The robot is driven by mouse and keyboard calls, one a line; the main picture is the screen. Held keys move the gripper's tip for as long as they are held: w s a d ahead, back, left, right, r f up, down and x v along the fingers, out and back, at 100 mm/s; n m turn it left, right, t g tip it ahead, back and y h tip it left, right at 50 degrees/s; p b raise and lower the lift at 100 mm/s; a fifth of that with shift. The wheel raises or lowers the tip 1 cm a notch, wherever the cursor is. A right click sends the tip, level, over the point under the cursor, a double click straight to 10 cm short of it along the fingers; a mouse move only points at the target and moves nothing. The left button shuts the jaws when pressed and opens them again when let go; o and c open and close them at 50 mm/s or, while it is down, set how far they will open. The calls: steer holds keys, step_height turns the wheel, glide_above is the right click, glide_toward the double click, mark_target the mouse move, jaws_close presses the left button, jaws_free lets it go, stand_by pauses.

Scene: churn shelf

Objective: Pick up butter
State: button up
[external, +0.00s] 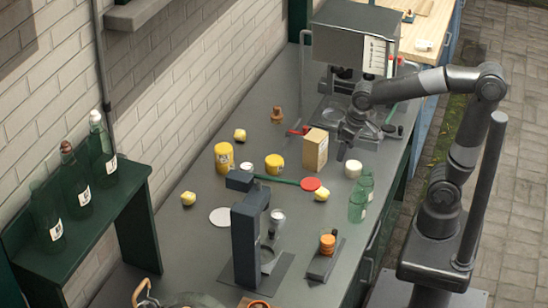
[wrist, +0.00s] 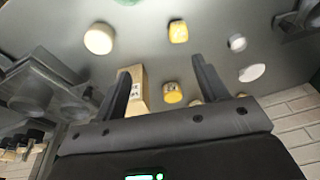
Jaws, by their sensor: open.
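No thing is clearly marked as butter. Pale yellow lumps (external: 188,198) lie on the grey counter; I cannot tell if one is butter. A tan box (external: 316,150) with a small label stands upright on the counter; it also shows in the wrist view (wrist: 140,88), beside my left finger. Two yellow tubs with markings stand near it, one at the left (external: 224,157) and one closer (external: 274,164). My gripper (external: 346,148) is just right of the box, above the counter. In the wrist view my gripper (wrist: 161,67) is open, with nothing seen held.
A cream round jar (external: 353,169) and green bottles (external: 358,207) stand along the right edge. A grey machine (external: 350,50) is behind. A dark upright stand (external: 247,238) is in front. Dark bottles (external: 75,185) stand on the left shelf. The counter's left middle has free room.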

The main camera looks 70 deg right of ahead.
steer(key=w+a+f+m+g, duration=0.1)
steer(key=w+a+f+g, duration=0.1)
steer(key=w+a+f, duration=0.35)
glide_above(322, 190)
steer(key=f, duration=0.6)
steer(key=shift+a+f, duration=0.15)
steer(key=shift+a, duration=0.05)
steer(key=shift+s+d+f, duration=0.1)
steer(key=shift+d+f, duration=0.05)
steer(key=shift+f, duration=2.6)
steer(key=c, duration=1.1)
